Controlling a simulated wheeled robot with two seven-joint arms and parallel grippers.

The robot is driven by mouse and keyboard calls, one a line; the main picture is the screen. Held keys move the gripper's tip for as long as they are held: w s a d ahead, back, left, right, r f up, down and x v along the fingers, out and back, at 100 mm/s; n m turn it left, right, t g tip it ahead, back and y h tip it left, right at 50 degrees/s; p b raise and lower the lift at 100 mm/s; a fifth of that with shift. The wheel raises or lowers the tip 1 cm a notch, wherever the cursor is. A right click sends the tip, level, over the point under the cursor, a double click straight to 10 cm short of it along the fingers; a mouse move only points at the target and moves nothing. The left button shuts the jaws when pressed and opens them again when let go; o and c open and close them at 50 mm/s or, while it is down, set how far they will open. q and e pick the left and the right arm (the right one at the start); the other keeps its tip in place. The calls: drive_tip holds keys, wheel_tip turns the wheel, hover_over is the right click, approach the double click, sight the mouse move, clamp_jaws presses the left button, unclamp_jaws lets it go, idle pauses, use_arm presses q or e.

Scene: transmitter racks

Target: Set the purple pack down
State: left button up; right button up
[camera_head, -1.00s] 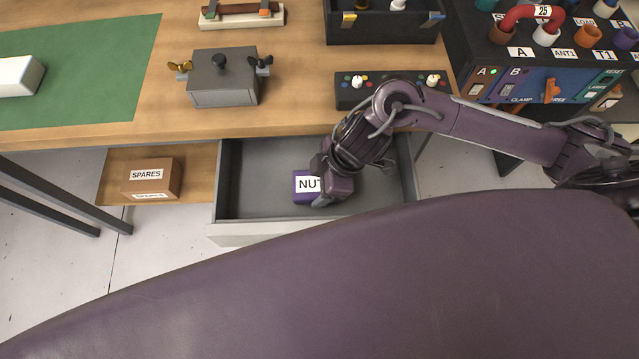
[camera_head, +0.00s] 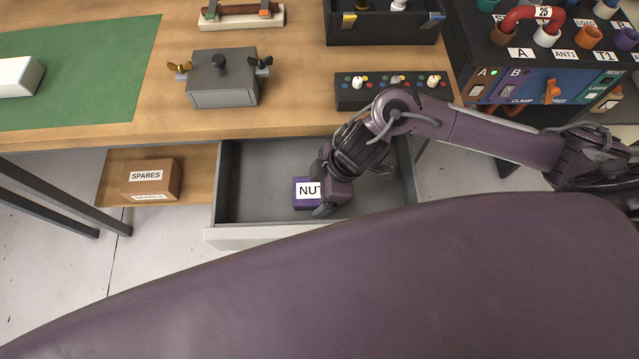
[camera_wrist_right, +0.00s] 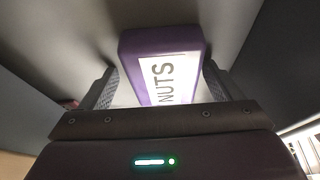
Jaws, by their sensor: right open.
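The purple pack (camera_head: 303,202) with a white NUTS label lies in the open grey drawer (camera_head: 255,180), near its middle. My right gripper (camera_head: 322,205) is over the drawer, partly covering the pack's right side in the head view. In the right wrist view the purple pack (camera_wrist_right: 160,42) sits between the two fingers of my right gripper (camera_wrist_right: 158,88). The fingers stand apart, with gaps visible on both sides of the pack. The pack appears to rest on the drawer floor. My left gripper is not in view.
A SPARES box (camera_head: 150,180) stands on a wooden shelf left of the drawer. The desk above holds a grey box with wing nuts (camera_head: 222,78), a knobbed panel (camera_head: 352,98) and a green mat (camera_head: 90,60). The drawer's left part is bare.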

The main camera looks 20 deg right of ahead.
drive_tip(key=p+v, duration=0.1)
drive_tip(key=v, duration=1.1)
drive_tip(key=shift+p, duration=0.35)
drive_tip(key=shift+r, duration=0.1)
